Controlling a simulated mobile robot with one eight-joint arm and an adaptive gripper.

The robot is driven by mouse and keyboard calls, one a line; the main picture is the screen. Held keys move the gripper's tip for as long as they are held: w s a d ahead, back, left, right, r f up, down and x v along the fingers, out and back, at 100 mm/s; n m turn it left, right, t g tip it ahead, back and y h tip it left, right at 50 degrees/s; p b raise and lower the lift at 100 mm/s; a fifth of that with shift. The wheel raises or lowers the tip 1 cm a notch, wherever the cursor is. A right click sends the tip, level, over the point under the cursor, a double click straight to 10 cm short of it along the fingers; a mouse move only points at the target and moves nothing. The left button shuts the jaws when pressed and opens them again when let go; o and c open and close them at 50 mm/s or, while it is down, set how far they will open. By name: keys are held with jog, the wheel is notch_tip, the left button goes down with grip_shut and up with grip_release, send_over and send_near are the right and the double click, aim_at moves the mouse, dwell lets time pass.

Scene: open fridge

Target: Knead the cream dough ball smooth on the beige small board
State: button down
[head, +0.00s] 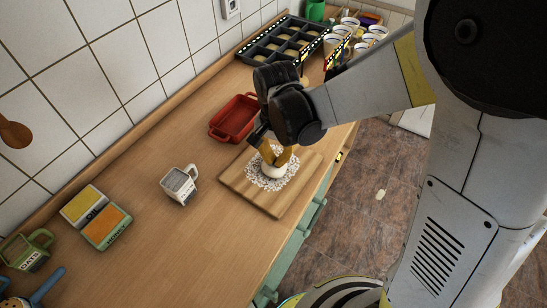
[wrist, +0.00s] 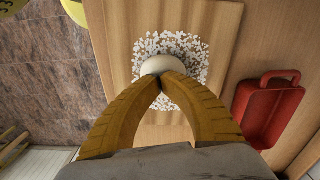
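The cream dough ball (head: 268,171) sits near the middle of the beige small board (head: 264,199), on a patch of white flour. In the wrist view the dough ball (wrist: 154,65) shows as a pale rounded shape just beyond my fingertips, its near part hidden behind them. The board (wrist: 117,45) lies under it. My gripper (head: 276,160) points down over the dough. In the wrist view the two yellow fingertips of my gripper (wrist: 159,77) meet at the dough's near edge, with nothing seen between them. They look to be touching or just above the dough.
A red baking dish (head: 234,118) lies behind the board; it also shows in the wrist view (wrist: 268,108). A grey-white mug (head: 179,185) stands to the left. A dark muffin tray (head: 282,42) and several cups are at the back.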

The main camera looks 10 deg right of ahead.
jog(key=shift+w+a, duration=0.15)
jog(key=shift+w, duration=0.5)
jog(key=shift+w, duration=0.1)
jog(key=shift+r, duration=0.3)
dwell(1.4)
jog(key=shift+r, duration=0.4)
jog(key=shift+r+p, duration=0.45)
jog(key=shift+r, duration=0.2)
jog(key=shift+f, duration=0.2)
